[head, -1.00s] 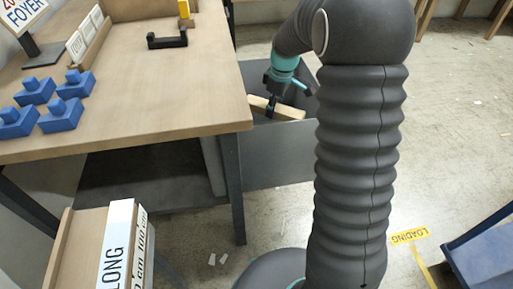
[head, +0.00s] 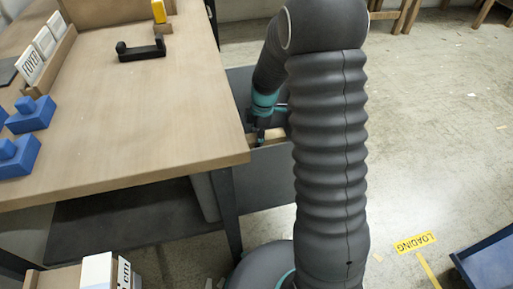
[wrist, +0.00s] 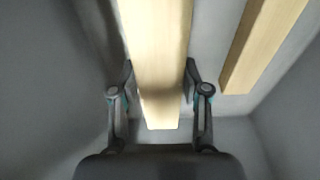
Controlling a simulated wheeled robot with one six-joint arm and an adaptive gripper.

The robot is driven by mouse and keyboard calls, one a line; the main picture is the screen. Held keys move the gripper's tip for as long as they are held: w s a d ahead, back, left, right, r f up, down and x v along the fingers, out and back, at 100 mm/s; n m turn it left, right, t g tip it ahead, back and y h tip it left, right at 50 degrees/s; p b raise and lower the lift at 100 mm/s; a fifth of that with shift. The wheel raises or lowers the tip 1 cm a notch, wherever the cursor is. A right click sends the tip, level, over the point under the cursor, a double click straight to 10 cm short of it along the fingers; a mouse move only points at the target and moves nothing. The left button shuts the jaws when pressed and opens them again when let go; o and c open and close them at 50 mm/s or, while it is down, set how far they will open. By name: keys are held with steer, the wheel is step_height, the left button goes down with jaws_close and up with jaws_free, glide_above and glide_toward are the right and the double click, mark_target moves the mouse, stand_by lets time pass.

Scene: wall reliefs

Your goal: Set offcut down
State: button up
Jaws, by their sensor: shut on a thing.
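My gripper (wrist: 158,82) is shut on a pale wooden offcut (wrist: 158,50), with one finger on each side of it. In the head view my gripper (head: 261,136) and the offcut (head: 275,134) are at the grey bin (head: 262,185), beside the table's right edge. The offcut's near end shows just past the fingertips in the wrist view; its far end runs out of frame. Whether it touches the bin floor I cannot tell. My arm hides part of the bin and offcut in the head view.
A second wooden piece (wrist: 262,45) lies to the right of the held one, with a gap between. A wooden table (head: 150,110) stands left of the bin, holding blue blocks (head: 30,115) and a black bracket (head: 141,50). Open floor (head: 430,140) lies right.

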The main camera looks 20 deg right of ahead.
steer(key=shift+f, duration=2.15)
steer(key=shift+f, duration=0.15)
steer(key=o, duration=1.3)
steer(key=shift+b, duration=0.3)
steer(key=shift+o, duration=0.2)
steer(key=r, duration=0.4)
steer(key=d+r+p, duration=0.1)
steer(key=r, duration=0.7)
steer(key=shift+d+r, duration=0.1)
steer(key=shift+d, duration=0.15)
